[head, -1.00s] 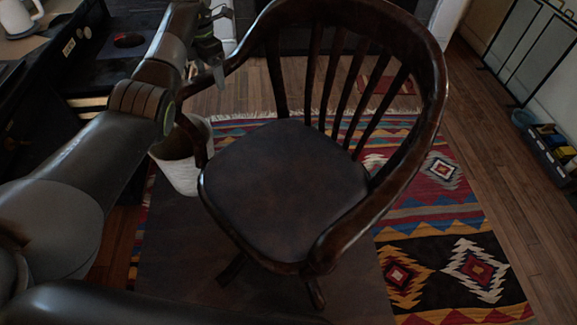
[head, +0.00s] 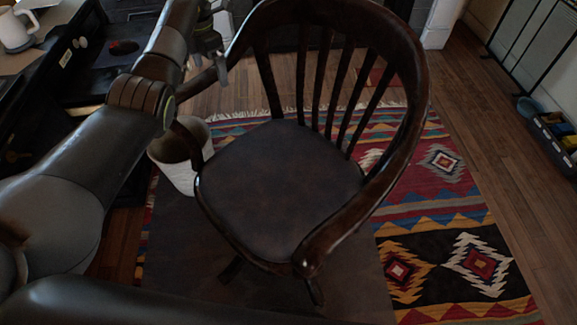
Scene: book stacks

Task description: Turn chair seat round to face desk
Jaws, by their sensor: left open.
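The dark wooden swivel chair (head: 405,150) stands in the middle of the head view, with a round-cornered brown seat (head: 275,185). Its curved, spindled backrest is at the upper right, and its open front faces the lower left. The black desk (head: 95,75) is at the upper left. My left gripper (head: 219,65) is open at the chair's left armrest, near where the arm curves into the back. Whether its fingers touch the wood I cannot tell. My left arm hides part of the desk and that armrest's end. My right gripper is out of view.
A pale waste bin (head: 178,155) stands between desk and chair, behind the left armrest. A patterned rug (head: 450,210) lies under the chair. A white mug (head: 14,32) is on the desk.

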